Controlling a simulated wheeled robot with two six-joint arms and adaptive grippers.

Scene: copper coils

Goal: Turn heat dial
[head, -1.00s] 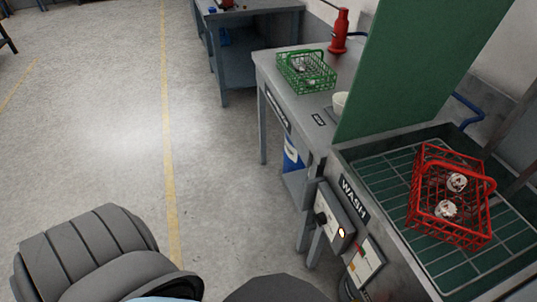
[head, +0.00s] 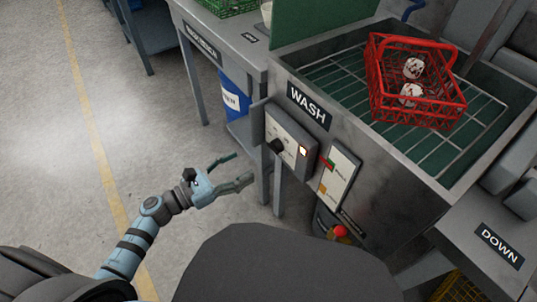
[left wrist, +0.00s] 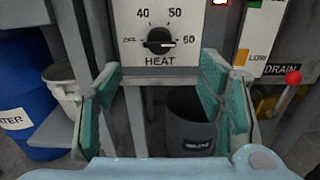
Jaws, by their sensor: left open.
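The heat dial (left wrist: 159,41) is a black knob on a pale panel marked OFF, 40, 50 and 60 above the word HEAT. In the left wrist view its white mark points right, toward 60. In the head view the dial (head: 277,146) sticks out of the control box (head: 293,139) on the front of the wash station. My left gripper (head: 243,169) is open and empty, left of the box and apart from the dial. In the left wrist view its fingers (left wrist: 160,100) spread wide, below and either side of the dial. My right gripper is not in view.
A lit switch (head: 303,151) sits right of the dial. A level panel (head: 339,178) and a red-knobbed drain (head: 340,231) are further right. A red basket (head: 418,112) with parts rests on the wash rack. A blue barrel (head: 234,92) stands behind. The floor at left is clear.

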